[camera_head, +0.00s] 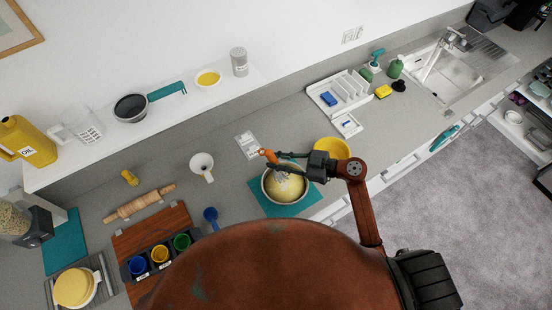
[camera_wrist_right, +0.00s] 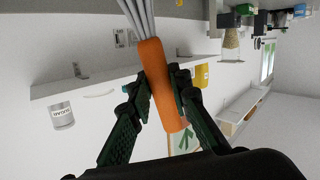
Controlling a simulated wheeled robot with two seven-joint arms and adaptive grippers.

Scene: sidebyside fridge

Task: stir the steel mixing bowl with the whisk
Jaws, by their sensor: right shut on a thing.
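The steel mixing bowl (camera_head: 267,194) sits on a teal mat (camera_head: 299,207) near the counter's front edge, with pale yellow contents inside. My right gripper (camera_head: 277,157) is over the bowl's back rim. It is shut on the whisk's orange handle (camera_head: 267,155). In the right wrist view, my right gripper (camera_wrist_right: 163,96) has its dark fingers on both sides of the whisk (camera_wrist_right: 166,88), and its steel wires run out of the top of the picture. My left gripper is not in view.
A yellow bowl (camera_head: 333,147) stands close behind my right wrist. A white funnel (camera_head: 202,163) and blue scoop (camera_head: 211,217) lie left of the mat. A white rack (camera_head: 343,97) and sink (camera_head: 446,75) are at back right. A shelf (camera_head: 120,128) runs along the wall.

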